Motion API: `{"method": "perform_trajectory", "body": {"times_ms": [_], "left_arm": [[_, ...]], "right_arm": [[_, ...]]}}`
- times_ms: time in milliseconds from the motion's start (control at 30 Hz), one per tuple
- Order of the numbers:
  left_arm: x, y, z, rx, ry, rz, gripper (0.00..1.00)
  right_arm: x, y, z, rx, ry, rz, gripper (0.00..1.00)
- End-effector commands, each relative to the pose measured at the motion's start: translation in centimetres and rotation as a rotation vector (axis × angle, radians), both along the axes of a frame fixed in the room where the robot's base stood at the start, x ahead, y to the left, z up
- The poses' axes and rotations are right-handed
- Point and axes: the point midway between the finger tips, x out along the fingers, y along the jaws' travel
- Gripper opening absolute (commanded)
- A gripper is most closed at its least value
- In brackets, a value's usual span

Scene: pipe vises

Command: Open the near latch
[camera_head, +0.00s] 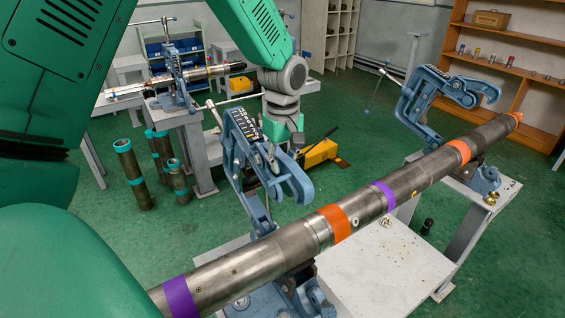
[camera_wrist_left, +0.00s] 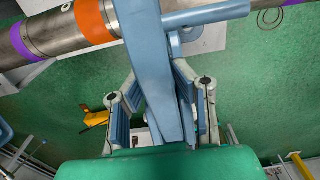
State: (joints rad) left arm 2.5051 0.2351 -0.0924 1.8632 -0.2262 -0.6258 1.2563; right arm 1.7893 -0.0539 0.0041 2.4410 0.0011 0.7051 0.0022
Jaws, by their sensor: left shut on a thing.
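The near latch (camera_head: 245,160) is a blue hooked vise yoke with a long handle. It stands raised and tilted up, clear of the near part of the pipe (camera_head: 265,260). My left gripper (camera_head: 282,143) is at its far side, partly hidden by it. In the left wrist view, the fingers of my left gripper (camera_wrist_left: 160,105) are on both sides of the latch's blue bar (camera_wrist_left: 150,50) and shut on it. The near vise base (camera_head: 280,300) sits under the pipe. My right gripper is not in view.
A far latch (camera_head: 435,95) is also raised above the pipe's far end. A pale table (camera_head: 385,270) supports the pipe. Another vise (camera_head: 175,75) stands at the back left.

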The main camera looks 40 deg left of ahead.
Motion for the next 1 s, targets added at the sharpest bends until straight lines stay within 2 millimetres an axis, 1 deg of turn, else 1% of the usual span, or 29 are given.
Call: {"method": "perform_trajectory", "body": {"times_ms": [33, 200, 533, 1000], "left_arm": [[0.36, -0.02, -0.06, -0.003, -0.01, -0.001, 0.0], [0.3, 0.23, -0.24, -0.004, -0.007, 0.0, 0.0], [-0.02, 0.11, -0.43, -0.004, 0.003, 0.001, 0.0], [-0.1, 0.14, 0.28, -0.061, 0.017, 0.002, 0.0]], "right_arm": [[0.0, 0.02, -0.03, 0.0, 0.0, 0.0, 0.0], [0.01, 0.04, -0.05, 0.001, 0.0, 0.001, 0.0], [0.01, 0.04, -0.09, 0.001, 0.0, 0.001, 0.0], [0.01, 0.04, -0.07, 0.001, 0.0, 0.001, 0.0]]}}
